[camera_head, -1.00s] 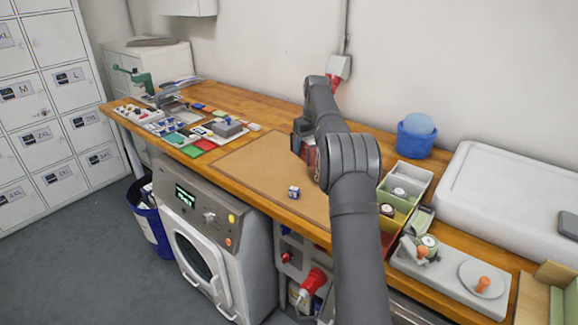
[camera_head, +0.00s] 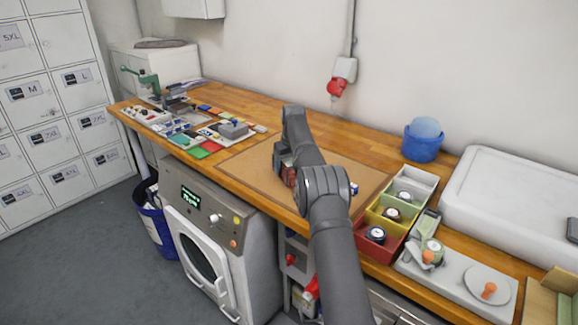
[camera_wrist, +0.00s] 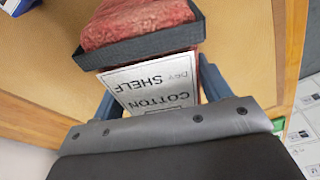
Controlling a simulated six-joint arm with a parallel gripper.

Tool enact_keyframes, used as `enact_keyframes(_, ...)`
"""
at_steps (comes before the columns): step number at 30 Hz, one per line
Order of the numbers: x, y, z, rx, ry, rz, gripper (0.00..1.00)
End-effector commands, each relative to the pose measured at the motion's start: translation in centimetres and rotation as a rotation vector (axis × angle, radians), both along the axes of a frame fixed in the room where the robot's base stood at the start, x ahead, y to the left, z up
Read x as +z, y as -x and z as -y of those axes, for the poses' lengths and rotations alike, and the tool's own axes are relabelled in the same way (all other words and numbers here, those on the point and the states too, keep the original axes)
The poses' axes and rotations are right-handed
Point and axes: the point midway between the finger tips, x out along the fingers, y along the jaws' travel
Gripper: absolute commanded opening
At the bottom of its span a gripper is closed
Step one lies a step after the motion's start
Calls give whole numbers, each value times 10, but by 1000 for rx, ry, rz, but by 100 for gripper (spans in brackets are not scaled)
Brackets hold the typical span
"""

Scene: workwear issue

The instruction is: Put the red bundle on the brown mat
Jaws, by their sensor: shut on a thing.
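The red bundle (camera_wrist: 135,20) has a dark band around it and a white label reading "COTTON DRY SHELF". My gripper (camera_wrist: 155,92) is shut on it, with a blue finger on either side. In the head view the bundle (camera_head: 289,177) shows as a small red patch beside my gripper (camera_head: 281,160), mostly hidden by my arm. The brown mat (camera_head: 238,168) lies on the wooden bench, and it also fills much of the wrist view (camera_wrist: 45,75). The bundle is over the mat. I cannot tell whether it touches it.
A small blue-and-white item (camera_head: 354,188) shows right of my arm. Coloured bins (camera_head: 365,248) with round items stand to the right, before a blue tub (camera_head: 422,146). Cards and a grey block (camera_head: 233,130) lie left of the mat. The mat's left part is clear.

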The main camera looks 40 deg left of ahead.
Motion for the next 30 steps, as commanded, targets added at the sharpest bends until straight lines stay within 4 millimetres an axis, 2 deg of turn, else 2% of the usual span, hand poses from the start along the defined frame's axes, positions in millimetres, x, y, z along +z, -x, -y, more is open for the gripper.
enact_keyframes(11,-3,0,0,0,-1,0,40)
enact_keyframes(12,-3,0,0,0,-1,0,77)
enact_keyframes(15,-3,0,0,0,-1,0,93)
enact_keyframes(25,0,0,0,0,-1,2,93)
enact_keyframes(30,24,1,3,0,-3,2,93)
